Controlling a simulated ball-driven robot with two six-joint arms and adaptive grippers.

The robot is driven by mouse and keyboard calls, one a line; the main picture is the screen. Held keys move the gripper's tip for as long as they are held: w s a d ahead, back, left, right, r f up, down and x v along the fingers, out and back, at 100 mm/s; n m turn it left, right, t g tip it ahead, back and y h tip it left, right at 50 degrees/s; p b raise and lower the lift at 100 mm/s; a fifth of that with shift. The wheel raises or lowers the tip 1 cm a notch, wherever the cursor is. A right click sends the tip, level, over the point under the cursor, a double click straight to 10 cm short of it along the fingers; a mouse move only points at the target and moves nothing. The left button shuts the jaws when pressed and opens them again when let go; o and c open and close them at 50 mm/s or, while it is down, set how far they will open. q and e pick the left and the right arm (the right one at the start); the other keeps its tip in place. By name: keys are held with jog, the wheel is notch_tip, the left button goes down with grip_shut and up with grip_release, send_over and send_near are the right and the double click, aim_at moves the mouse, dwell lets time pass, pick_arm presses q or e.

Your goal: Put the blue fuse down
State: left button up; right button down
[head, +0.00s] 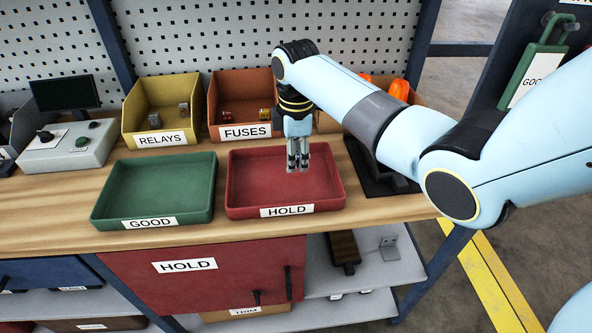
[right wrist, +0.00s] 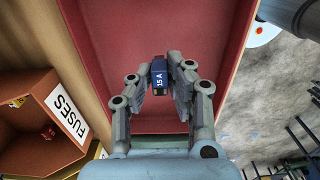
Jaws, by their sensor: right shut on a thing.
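My right gripper (head: 298,165) hangs pointing down over the red HOLD tray (head: 245,180) in the head view. In the right wrist view my right gripper (right wrist: 160,88) is shut on the blue fuse (right wrist: 160,78), marked 15 A, between its fingertips. The red tray (right wrist: 205,30) fills the background behind the fuse there. The fuse is hidden by the fingers in the head view. I cannot tell how far it is above the tray floor. The tray looks empty otherwise. My left gripper is not in view.
A green GOOD tray (head: 160,185) stands empty left of the red tray. Behind are a yellow RELAYS bin (head: 160,139) and an orange FUSES bin (head: 243,131) with small parts. A control box (head: 66,146) and dark screen (head: 65,93) stand at the left.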

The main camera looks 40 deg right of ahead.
aim_at(296, 181)
notch_tip(296, 181, down, 3)
jog(key=shift+f, duration=0.5)
jog(key=shift+f, duration=0.15)
jog(key=c, duration=1.3)
grip_release()
jog(key=shift+o, duration=0.2)
notch_tip(296, 181, up, 12)
jog(key=shift+r, duration=0.2)
jog(key=shift+f, duration=0.1)
